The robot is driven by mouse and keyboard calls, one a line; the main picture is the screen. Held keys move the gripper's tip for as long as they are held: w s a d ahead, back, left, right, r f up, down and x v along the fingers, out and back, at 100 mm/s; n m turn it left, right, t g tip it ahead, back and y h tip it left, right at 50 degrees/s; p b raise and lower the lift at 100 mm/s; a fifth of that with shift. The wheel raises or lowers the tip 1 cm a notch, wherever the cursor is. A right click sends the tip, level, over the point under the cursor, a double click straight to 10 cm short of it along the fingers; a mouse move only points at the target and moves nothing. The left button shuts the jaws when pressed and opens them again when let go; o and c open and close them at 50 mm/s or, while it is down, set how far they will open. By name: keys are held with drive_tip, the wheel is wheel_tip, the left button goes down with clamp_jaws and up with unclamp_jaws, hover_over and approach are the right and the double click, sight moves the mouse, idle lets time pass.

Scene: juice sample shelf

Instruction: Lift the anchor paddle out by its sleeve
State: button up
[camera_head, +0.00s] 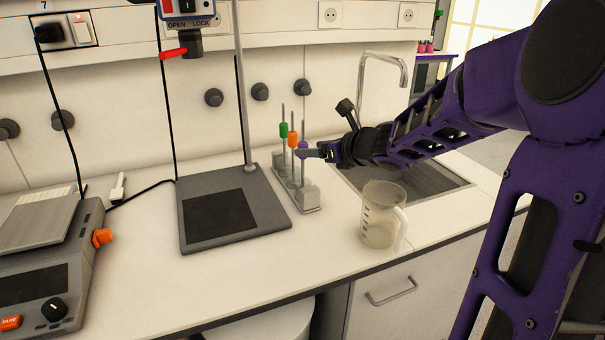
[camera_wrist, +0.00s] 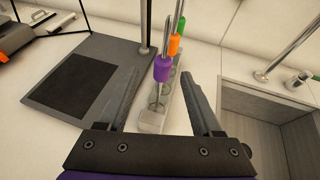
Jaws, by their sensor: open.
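Three stirring paddles stand upright in a clear rack (camera_head: 309,198), with a green sleeve (camera_head: 283,130), an orange sleeve (camera_head: 292,139) and a purple sleeve (camera_head: 302,149). The paddle heads are too small to tell which is the anchor. In the wrist view, the purple sleeve (camera_wrist: 162,69) is nearest, with the orange sleeve (camera_wrist: 174,45) and green sleeve (camera_wrist: 181,24) behind. My gripper (camera_wrist: 166,68) is open and empty. Its fingers show on the left and right of the purple sleeve, apart from it. In the head view my gripper reaches in from the right at sleeve height.
A stirrer stand's grey base (camera_head: 160,215) is left of the rack, with its upright rod behind. A beaker (camera_head: 381,222) stands to the right, near the front edge. A sink (camera_head: 425,182) with a tap is behind it. A balance-like device (camera_head: 60,270) sits far left.

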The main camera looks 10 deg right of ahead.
sight(303, 161)
drive_tip(key=shift+b+x, duration=0.4)
drive_tip(key=shift+x, duration=2.4)
drive_tip(key=shift+d, duration=0.15)
drive_tip(key=shift+f, duration=0.1)
clamp_jaws()
